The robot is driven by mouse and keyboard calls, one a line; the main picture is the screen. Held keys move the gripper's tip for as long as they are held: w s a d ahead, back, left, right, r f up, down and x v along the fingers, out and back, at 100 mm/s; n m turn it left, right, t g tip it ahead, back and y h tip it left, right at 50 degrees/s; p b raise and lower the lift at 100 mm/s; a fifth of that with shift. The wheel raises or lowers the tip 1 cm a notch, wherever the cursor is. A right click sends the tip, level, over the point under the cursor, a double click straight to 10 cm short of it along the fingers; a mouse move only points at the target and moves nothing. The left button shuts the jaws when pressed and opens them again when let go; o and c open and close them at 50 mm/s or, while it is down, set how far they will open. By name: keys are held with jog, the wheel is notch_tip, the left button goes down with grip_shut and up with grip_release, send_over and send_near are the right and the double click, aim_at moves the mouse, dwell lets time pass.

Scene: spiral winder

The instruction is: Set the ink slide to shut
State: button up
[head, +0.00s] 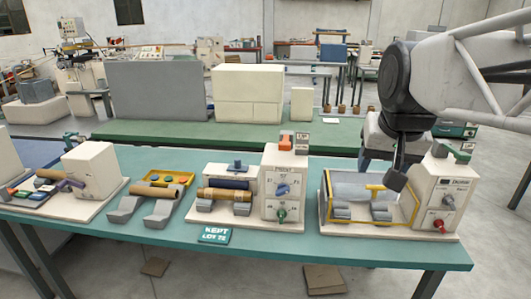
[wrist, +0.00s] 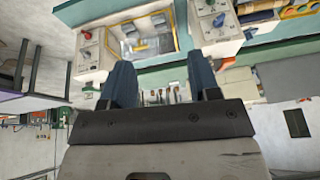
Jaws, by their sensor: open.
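The ink slide is not clearly named in any view. An orange slide-like block (head: 286,139) sits on top of the white print box (head: 284,190), beside a small sign (head: 302,143) too small to read. An orange piece (wrist: 223,63) shows right of my fingers in the wrist view. My gripper (head: 395,180) hangs over the right-hand machine, right of the print box. In the wrist view my gripper (wrist: 163,80) has its two fingers apart with nothing held.
The right-hand machine has a yellow-framed guard (head: 413,210), a control box (head: 447,190) and a green piece (head: 452,150) on top.

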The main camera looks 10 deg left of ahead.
jog(key=w+a+r+g, duration=0.1)
jog(key=w+a, duration=0.2)
jog(key=w, duration=0.5)
jog(key=w+a+r, duration=0.1)
jog(key=w+a, duration=0.3)
jog(key=w, duration=0.4)
jog(key=m+g, duration=0.3)
send_over(237, 159)
jog(key=f, duration=2.6)
jog(key=shift+d, duration=0.35)
jog(key=shift+w+a+f, duration=0.15)
jog(key=shift+a+f, duration=0.15)
jog(key=shift+f, duration=0.05)
jog(key=shift+f, duration=0.1)
jog(key=shift+f, duration=3.85)
jog(key=shift+c, duration=0.5)
